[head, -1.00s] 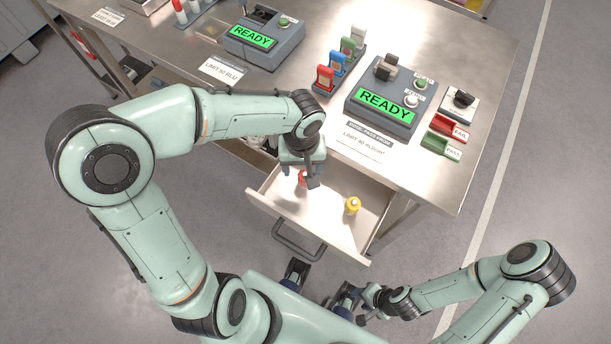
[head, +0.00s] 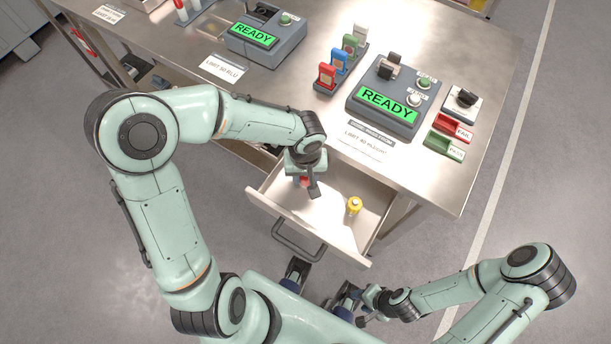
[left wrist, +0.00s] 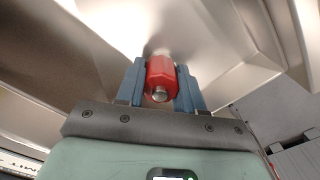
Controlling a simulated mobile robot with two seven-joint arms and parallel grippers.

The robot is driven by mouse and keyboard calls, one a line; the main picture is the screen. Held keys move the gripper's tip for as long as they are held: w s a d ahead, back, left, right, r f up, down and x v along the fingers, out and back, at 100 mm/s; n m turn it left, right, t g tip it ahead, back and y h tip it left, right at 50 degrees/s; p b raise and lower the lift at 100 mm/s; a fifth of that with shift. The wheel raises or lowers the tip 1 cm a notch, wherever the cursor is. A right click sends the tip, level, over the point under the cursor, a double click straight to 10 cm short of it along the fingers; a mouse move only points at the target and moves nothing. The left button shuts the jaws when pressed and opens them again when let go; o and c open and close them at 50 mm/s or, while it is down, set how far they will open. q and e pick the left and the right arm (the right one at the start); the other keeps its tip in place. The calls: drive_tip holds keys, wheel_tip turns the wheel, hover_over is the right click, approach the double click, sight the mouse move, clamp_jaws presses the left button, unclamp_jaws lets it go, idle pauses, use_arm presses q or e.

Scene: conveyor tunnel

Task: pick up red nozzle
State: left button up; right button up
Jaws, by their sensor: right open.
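The red nozzle (head: 304,181) is in the open drawer, mostly hidden under my left gripper (head: 304,187) in the head view. In the left wrist view the red nozzle (left wrist: 161,76) sits between the two blue fingers of my left gripper (left wrist: 162,84). A finger lies against each side of it, and its grey metal tip points toward the camera. I cannot tell whether it is clear of the drawer floor. My right gripper (head: 366,306) is open and apart from the drawer, low in the head view.
A yellow nozzle (head: 354,206) stands in the drawer (head: 322,236), right of my left gripper. The drawer walls and the table edge are close to my left arm. On the table (head: 455,185) are two READY stations (head: 384,104) (head: 262,40), a rack of coloured tags and red and green trays.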

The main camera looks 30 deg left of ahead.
use_arm(q)
drive_tip(key=c, duration=0.4)
drive_tip(key=shift+r, duration=0.1)
wheel_tip(320, 180, up, 20)
drive_tip(key=p, duration=0.3)
use_arm(e)
drive_tip(key=r, duration=0.1)
drive_tip(key=w+r, duration=0.1)
drive_tip(key=r, duration=0.1)
drive_tip(key=shift+w+r, duration=0.15)
drive_tip(key=shift+r, duration=0.05)
use_arm(q)
drive_tip(key=o, duration=0.3)
clamp_jaws()
